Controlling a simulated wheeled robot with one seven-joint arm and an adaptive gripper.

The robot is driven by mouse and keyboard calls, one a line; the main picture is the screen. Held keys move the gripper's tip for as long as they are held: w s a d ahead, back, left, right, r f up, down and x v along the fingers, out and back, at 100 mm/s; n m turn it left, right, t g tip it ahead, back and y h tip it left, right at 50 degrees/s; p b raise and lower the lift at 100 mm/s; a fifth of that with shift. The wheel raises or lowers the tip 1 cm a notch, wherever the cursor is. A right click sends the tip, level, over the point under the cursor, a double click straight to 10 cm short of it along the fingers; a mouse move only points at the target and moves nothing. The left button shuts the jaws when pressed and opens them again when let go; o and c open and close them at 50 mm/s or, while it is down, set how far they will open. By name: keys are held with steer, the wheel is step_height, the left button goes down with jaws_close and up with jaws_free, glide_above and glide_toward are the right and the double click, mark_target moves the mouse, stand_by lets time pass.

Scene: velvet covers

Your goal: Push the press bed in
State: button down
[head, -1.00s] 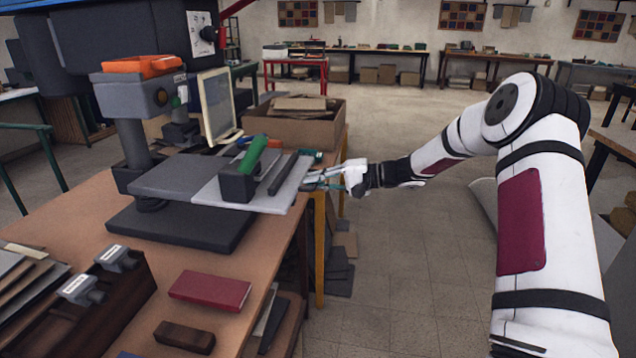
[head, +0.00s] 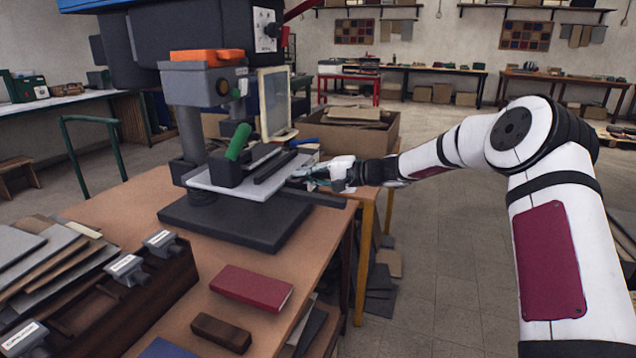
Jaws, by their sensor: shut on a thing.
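The press (head: 205,85) stands on the wooden bench, with a dark column and a dark base plate (head: 240,222). Its bed (head: 262,187) is a light grey plate lying level above the base and mostly under the press head. On the bed sit a dark block with a green handle (head: 238,142) and a dark bar (head: 275,164). My gripper (head: 308,175) reaches in from the right, at the bed's right edge. It is shut on the bed's edge; the exact contact is small and partly hidden.
A red book (head: 251,288), a brown block (head: 221,333) and a wooden rack (head: 110,300) with metal holders lie on the near bench. A cardboard box (head: 350,133) stands behind my gripper.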

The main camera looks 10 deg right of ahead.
steer(key=shift+w+a, duration=0.1)
steer(key=shift+a, duration=0.1)
steer(key=c, duration=1.7)
jaws_free()
steer(key=shift+o, duration=0.2)
steer(key=v, duration=1.2)
